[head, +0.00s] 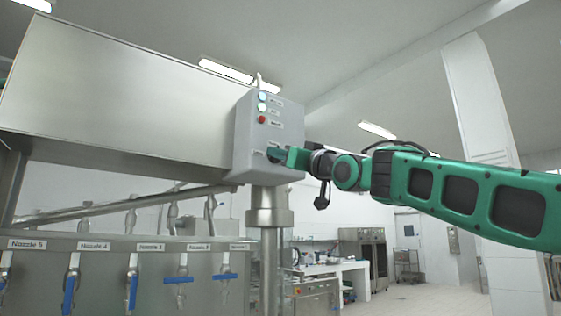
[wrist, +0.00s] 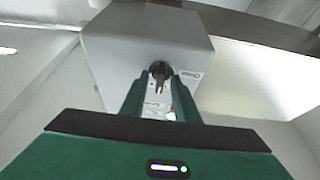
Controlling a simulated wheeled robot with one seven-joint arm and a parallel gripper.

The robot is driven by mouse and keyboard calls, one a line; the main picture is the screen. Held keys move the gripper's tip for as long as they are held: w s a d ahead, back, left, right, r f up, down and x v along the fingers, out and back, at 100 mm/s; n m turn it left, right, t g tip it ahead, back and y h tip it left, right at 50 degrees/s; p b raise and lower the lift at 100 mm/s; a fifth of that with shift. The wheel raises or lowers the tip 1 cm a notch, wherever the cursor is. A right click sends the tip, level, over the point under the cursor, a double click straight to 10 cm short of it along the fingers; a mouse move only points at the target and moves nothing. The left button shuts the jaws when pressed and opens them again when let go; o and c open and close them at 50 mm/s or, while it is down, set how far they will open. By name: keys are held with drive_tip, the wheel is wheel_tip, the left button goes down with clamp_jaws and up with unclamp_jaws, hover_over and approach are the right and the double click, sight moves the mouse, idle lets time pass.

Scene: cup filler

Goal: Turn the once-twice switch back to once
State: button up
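The grey control box (head: 246,150) hangs at the end of the steel filler, and it also fills the upper middle of the wrist view (wrist: 120,50). The switch is a black knob (wrist: 159,69) on the box face; my fingers hide it in the head view. My gripper (head: 277,155) is at the lower part of the box face. In the wrist view my two green fingers (wrist: 160,84) stand on either side of the knob, with a narrow gap showing. They look apart, not clamped.
A steel post (head: 268,215) stands under the box. Several blue-handled nozzle valves (head: 132,288) line the lower left. Open floor lies at the right.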

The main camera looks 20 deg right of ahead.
drive_tip(key=shift+c, duration=0.3)
clamp_jaws()
drive_tip(key=shift+d, duration=0.1)
drive_tip(key=shift+n, duration=0.5)
drive_tip(key=n+g+y, duration=0.1)
drive_tip(key=n+g, duration=0.1)
drive_tip(key=n, duration=0.5)
drive_tip(key=n+g+y, duration=0.2)
drive_tip(key=n+g, duration=0.1)
drive_tip(key=n, duration=0.3)
drive_tip(key=n+g+y, duration=0.1)
drive_tip(key=n+g, duration=0.1)
drive_tip(key=n, duration=0.5)
drive_tip(key=shift+w+d+n+y, duration=0.1)
drive_tip(key=shift+n+y, duration=0.2)
drive_tip(key=shift+n+g, duration=0.5)
